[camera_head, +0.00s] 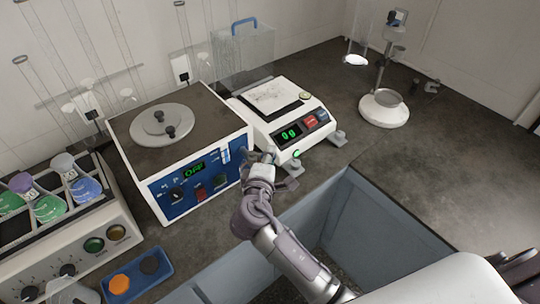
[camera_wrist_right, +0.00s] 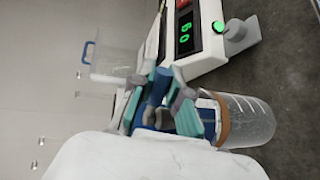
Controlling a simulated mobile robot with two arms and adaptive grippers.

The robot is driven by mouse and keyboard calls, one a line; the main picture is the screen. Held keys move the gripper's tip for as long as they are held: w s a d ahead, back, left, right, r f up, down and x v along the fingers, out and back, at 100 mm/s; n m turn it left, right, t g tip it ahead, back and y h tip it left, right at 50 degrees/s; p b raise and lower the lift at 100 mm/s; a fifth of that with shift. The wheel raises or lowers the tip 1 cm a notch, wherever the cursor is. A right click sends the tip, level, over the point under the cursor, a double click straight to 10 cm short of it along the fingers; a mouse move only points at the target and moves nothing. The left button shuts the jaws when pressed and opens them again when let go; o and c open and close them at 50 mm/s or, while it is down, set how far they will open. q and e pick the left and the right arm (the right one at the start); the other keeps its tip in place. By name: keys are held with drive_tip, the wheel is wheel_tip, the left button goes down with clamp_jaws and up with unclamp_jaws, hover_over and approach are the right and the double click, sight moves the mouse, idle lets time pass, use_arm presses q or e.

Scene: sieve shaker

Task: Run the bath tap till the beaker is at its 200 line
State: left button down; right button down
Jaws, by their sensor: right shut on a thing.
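My right gripper (camera_head: 262,158) is beside the front right corner of a white box with a blue front panel (camera_head: 180,188), a round lid and a display reading OFF. I cannot make out a tap on it; a pale upright fitting (camera_head: 225,154) shows near its right edge. The exact grip is partly hidden by the fingers. The beaker looks clear; I cannot read its 200 line or tell any water level. My left gripper is not in view.
A balance (camera_head: 285,115) reading 0 g stands right of the box. A sunken grey-blue basin (camera_head: 375,225) lies in front. A bottle rack (camera_head: 45,225) and a blue tray (camera_head: 137,277) are at left.

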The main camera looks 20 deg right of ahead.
drive_tip(key=shift+f, duration=0.1)
drive_tip(key=c, duration=1.1)
unclamp_jaws()
drive_tip(key=v, duration=1.2)
